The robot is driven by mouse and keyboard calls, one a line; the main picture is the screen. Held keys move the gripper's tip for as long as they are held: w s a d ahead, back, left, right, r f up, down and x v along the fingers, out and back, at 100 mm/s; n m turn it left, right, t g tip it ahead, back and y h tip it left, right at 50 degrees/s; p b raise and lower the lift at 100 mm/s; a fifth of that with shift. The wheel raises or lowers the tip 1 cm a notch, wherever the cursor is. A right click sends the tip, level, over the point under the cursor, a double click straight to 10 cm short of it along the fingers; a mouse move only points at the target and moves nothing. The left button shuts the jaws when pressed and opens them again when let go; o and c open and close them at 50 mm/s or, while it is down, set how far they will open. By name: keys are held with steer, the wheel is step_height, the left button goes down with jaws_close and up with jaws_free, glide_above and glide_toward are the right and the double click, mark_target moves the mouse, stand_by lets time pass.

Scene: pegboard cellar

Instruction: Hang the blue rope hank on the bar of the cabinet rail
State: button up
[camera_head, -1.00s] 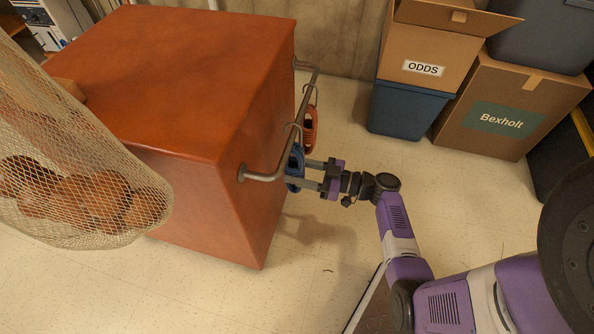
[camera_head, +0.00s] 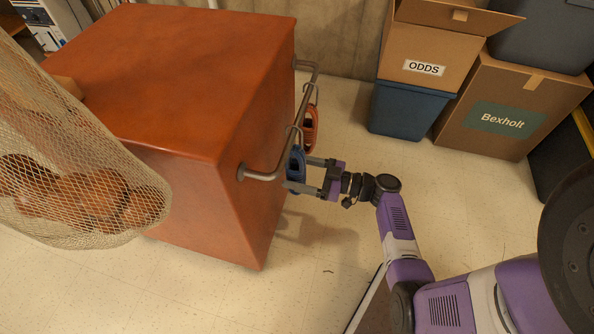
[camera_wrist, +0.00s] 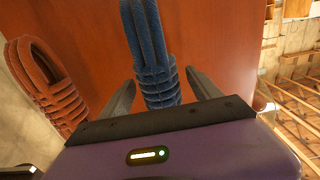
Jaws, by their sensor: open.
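The blue rope hank (camera_head: 295,166) hangs from the cabinet rail (camera_head: 268,177) by a hook over the bar, at the side of the orange-brown cabinet (camera_head: 190,75). My gripper (camera_head: 300,174) is open, with its fingers on either side of the blue hank. In the wrist view the blue hank (camera_wrist: 152,55) stands between the two spread finger tips (camera_wrist: 161,85), with visible gaps to both fingers. The hook contact on the bar is small in the head view and outside the wrist view.
An orange rope hank (camera_head: 310,128) hangs farther along the same rail; it also shows in the wrist view (camera_wrist: 45,85). A net of round brown things (camera_head: 80,195) hangs at the left. Boxes (camera_head: 500,115) and a blue bin (camera_head: 405,108) stand at the back right. Floor below the gripper is clear.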

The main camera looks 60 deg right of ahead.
steer(key=v, duration=0.7)
steer(key=shift+s+d+r+p, duration=0.1)
steer(key=shift+s+d+p, duration=0.05)
steer(key=shift+s+p, duration=0.2)
